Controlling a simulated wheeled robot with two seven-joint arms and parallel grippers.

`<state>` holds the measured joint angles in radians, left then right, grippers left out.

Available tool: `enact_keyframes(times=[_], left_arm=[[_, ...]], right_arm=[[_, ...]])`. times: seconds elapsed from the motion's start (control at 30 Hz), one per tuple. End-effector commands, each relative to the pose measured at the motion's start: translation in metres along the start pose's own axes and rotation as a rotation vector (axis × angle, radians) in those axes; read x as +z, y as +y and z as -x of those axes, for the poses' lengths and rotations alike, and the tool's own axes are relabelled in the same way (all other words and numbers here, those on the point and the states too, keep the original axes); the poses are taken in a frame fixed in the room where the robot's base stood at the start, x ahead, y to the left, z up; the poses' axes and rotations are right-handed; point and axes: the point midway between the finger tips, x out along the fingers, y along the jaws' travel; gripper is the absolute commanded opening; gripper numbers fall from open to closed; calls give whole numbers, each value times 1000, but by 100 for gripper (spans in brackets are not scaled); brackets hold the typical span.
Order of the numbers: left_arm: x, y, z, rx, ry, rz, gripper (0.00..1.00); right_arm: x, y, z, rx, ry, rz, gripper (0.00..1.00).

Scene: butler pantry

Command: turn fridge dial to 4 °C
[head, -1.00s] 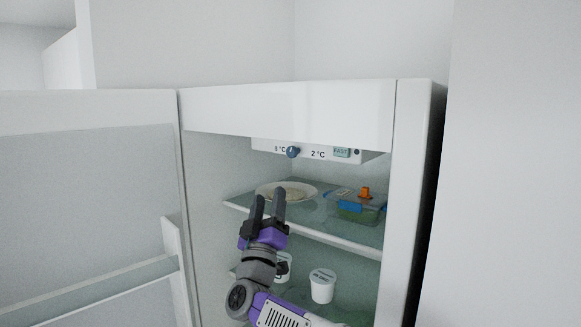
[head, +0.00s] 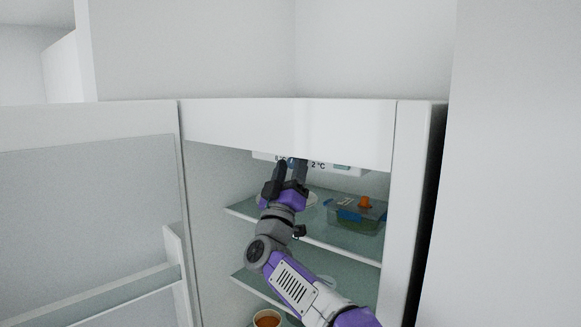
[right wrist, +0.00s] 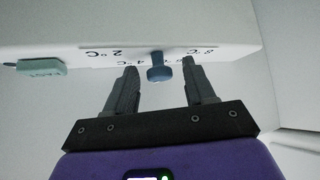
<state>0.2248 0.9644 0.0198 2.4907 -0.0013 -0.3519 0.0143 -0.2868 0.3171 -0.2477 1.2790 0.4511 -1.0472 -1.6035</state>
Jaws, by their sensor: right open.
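The blue fridge dial (right wrist: 160,68) is on the underside of a white control panel (right wrist: 215,40). In the right wrist view the panel's print is upside down and includes 2 °C, 4 °C and 8 °C. I cannot tell which mark the dial points at. My right gripper (right wrist: 159,76) is open, with one finger on each side of the dial; no contact shows. In the head view the same gripper (head: 290,170) reaches up to the panel (head: 345,171) and its fingers hide most of the dial. My left gripper is not in view.
Below, a glass shelf (head: 312,237) carries a blue-lidded container (head: 357,216) and a partly hidden plate (head: 312,198). An orange-filled cup (head: 267,319) is lower down. The fridge door (head: 90,210) stands open at left.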

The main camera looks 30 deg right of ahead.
Motion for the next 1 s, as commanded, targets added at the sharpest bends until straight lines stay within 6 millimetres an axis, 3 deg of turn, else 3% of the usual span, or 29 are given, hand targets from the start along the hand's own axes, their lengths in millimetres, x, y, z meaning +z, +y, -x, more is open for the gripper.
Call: enact_keyframes(times=[0.07,0.43,1.0], left_arm=[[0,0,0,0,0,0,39],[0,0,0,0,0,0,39],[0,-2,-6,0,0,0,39]], right_arm=[[0,0,0,0,0,0,54],[0,0,0,0,0,0,0],[0,-1,0,103,1,-102,0]])
